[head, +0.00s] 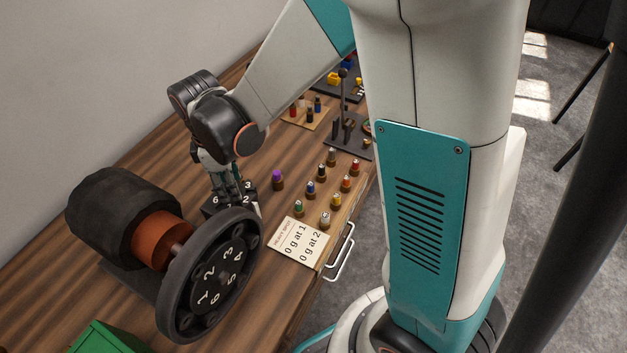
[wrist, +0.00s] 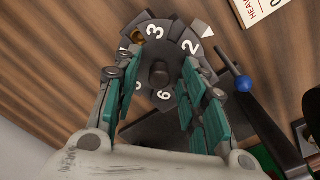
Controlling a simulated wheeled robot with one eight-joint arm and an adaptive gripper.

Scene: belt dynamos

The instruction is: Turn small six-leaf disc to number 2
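The small six-leaf disc (wrist: 172,60) is dark with white numbers on its leaves. In the wrist view the 3 is at the top and the 2 at the upper right, with a white wedge mark (wrist: 204,29) just beyond the 2's leaf. A round dark knob (wrist: 159,73) stands at its middle. My gripper (wrist: 155,68) is open above the disc, one teal finger on each side of the knob; I cannot tell whether they touch the leaves. In the head view the disc (head: 250,187) is partly hidden behind my gripper (head: 229,190) and the large wheel.
A large numbered wheel (head: 247,233) with a black and orange dynamo (head: 157,240) stands in front. Several coloured pegs (head: 321,188) and a white card (head: 297,242) are to the right. A blue-tipped lever (wrist: 243,84) is close to my right finger. A green box (head: 105,337) is at the front.

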